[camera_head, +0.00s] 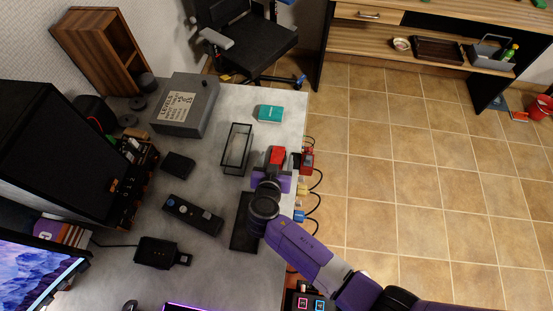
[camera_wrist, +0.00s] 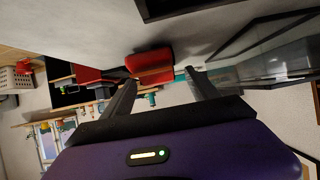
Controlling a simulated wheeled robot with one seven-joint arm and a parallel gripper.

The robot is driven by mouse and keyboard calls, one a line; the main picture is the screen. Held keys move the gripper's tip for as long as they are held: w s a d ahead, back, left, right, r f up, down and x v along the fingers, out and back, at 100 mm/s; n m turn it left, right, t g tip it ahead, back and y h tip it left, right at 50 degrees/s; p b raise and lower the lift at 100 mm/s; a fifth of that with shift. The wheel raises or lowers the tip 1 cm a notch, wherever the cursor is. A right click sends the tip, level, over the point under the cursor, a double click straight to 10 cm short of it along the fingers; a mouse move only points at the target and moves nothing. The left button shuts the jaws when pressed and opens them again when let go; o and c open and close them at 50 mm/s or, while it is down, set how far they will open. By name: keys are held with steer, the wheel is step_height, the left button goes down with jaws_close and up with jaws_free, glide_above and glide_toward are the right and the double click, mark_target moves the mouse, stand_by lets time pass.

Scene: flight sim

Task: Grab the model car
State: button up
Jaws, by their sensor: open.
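A small red object (camera_head: 277,153), which looks like the model car, sits on the grey desk (camera_head: 225,105) near its right edge. Its details are too small to make out. In the wrist view a red rounded shape (camera_wrist: 149,59) lies just ahead of my fingers, roughly between their tips. My gripper (camera_head: 276,164) reaches over the desk from the lower right, with its tips close to the red object. In the wrist view my gripper (camera_wrist: 160,76) has its two fingers spread, with nothing clearly clasped. My wrist hides part of the desk behind it.
A glass-sided case (camera_head: 237,149) stands just left of the gripper. A teal box (camera_head: 270,114) lies beyond it. A dark flat pad (camera_head: 243,226) and a remote-like device (camera_head: 193,215) lie nearer. Small cabled boxes (camera_head: 300,188) line the right desk edge. Tiled floor (camera_head: 410,170) is open to the right.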

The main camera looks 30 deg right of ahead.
steer(key=shift+w+d+f, duration=0.2)
steer(key=shift+w+f, duration=0.05)
jaws_close()
steer(key=shift+r, duration=0.1)
